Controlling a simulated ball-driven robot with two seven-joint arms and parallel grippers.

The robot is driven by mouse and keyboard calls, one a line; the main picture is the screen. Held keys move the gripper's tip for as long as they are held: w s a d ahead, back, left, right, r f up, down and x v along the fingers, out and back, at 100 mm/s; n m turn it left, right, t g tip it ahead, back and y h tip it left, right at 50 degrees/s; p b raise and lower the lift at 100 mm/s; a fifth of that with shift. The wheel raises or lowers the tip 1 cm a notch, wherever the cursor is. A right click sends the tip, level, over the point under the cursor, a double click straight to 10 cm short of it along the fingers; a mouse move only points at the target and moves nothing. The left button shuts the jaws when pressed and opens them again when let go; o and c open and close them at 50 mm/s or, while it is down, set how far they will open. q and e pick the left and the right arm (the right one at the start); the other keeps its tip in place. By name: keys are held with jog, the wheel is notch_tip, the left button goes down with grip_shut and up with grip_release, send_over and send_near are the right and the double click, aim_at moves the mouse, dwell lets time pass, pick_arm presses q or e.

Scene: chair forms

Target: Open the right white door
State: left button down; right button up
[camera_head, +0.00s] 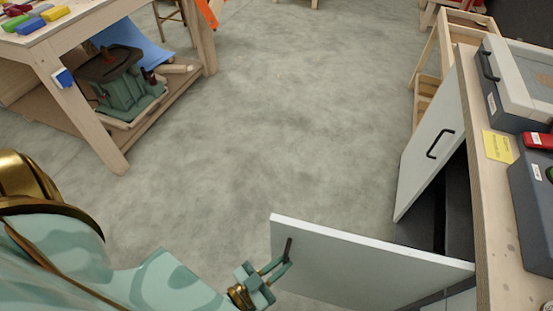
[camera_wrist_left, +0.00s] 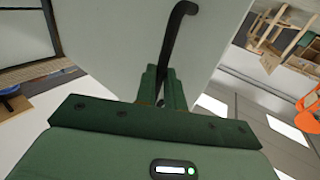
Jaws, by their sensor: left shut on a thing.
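Two white doors hang on the cabinet under the bench at the right, and both stand swung out. The nearer one, the right white door (camera_head: 355,262), juts far out into the floor space at the bottom of the head view. Its dark handle (camera_head: 288,250) is near its free edge. My left gripper (camera_head: 277,268) is shut on that handle. In the left wrist view the green fingers (camera_wrist_left: 163,88) close around the lower part of the curved black handle (camera_wrist_left: 174,40), against the white door panel (camera_wrist_left: 110,45). My right gripper is not in view.
The farther white door (camera_head: 425,160) with a black handle stands partly open. A wooden bench top (camera_head: 495,190) carries grey cases. A wooden table (camera_head: 45,50) with a green machine (camera_head: 125,85) below stands at upper left. The concrete floor (camera_head: 270,110) between is clear.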

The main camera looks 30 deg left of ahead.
pick_arm(q)
jog(key=shift+d, duration=0.45)
jog(key=c, duration=1.5)
grip_release()
jog(key=shift+w+d, duration=0.1)
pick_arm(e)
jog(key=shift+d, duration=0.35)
pick_arm(q)
jog(key=shift+a, duration=0.2)
jog(key=v, duration=1.6)
jog(key=shift+a+p, duration=0.15)
jog(key=shift+p, duration=0.25)
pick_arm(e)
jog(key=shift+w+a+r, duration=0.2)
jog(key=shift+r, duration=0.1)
